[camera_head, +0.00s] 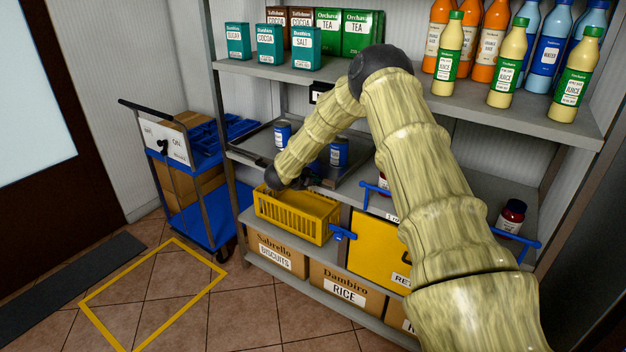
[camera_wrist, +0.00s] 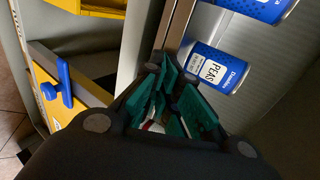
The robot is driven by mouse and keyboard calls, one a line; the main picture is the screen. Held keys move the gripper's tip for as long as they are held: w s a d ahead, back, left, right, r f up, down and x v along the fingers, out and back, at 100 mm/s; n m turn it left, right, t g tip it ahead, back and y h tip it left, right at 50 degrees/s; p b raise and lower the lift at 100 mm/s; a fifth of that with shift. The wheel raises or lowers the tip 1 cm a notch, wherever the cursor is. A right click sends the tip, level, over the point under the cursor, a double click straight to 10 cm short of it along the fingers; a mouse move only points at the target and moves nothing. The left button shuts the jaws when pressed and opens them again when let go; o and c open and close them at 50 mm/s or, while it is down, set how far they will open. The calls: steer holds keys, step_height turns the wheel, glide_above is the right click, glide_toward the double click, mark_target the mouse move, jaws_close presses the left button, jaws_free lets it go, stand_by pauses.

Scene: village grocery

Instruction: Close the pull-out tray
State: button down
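The pull-out tray (camera_head: 262,140) is a dark, shallow tray at middle-shelf height in the head view, with blue cans (camera_head: 282,133) standing in it. How far it stands out from the shelf is hard to tell. My gripper (camera_head: 318,181) is low at the tray's front, above and behind the yellow crate; my arm hides part of the tray. In the wrist view, my gripper's teal fingers (camera_wrist: 175,100) are close to a metal edge (camera_wrist: 176,28) and a blue can of peas (camera_wrist: 218,68). Contact with the tray and the finger gap are unclear.
A yellow crate (camera_head: 325,231) sits below my gripper. A yellow door (camera_head: 372,250) with a blue handle (camera_head: 342,232) is to its right. A blue rail (camera_head: 520,241) stands off the shelf front. A blue trolley (camera_head: 190,216) stands left. Floor at front left is clear.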

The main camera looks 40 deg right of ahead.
steer(key=a+f+b+v, duration=0.1)
steer(key=f+b+v, duration=0.1)
steer(key=v, duration=1.1)
steer(key=s+a+f+n+t+y, duration=0.1)
steer(key=s+a+f+n+y, duration=0.1)
steer(key=s+a+f+n, duration=0.6)
steer(key=s+a+f+n+t+y, duration=0.1)
steer(key=s+a+f+n+y, duration=0.3)
steer(key=f, duration=0.5)
steer(key=s+a+f+n+y, duration=0.1)
steer(key=s+a+f+n, duration=0.5)
steer(key=s+f+n, duration=0.25)
steer(key=s+a+f+n+g+y, duration=0.1)
steer(key=s+a+f+n+g, duration=0.1)
steer(key=s, duration=0.9)
steer(key=s+a+f+n+g+y, duration=0.1)
steer(key=s+a+n, duration=0.3)
steer(key=s, duration=0.6)
steer(key=s+a+f+n+g+y, duration=0.2)
steer(key=s+f+n+g, duration=0.1)
steer(key=s, duration=0.8)
steer(key=shift+s+a+f+n, duration=0.4)
steer(key=shift+f+n, duration=0.15)
steer(key=shift+n, duration=0.4)
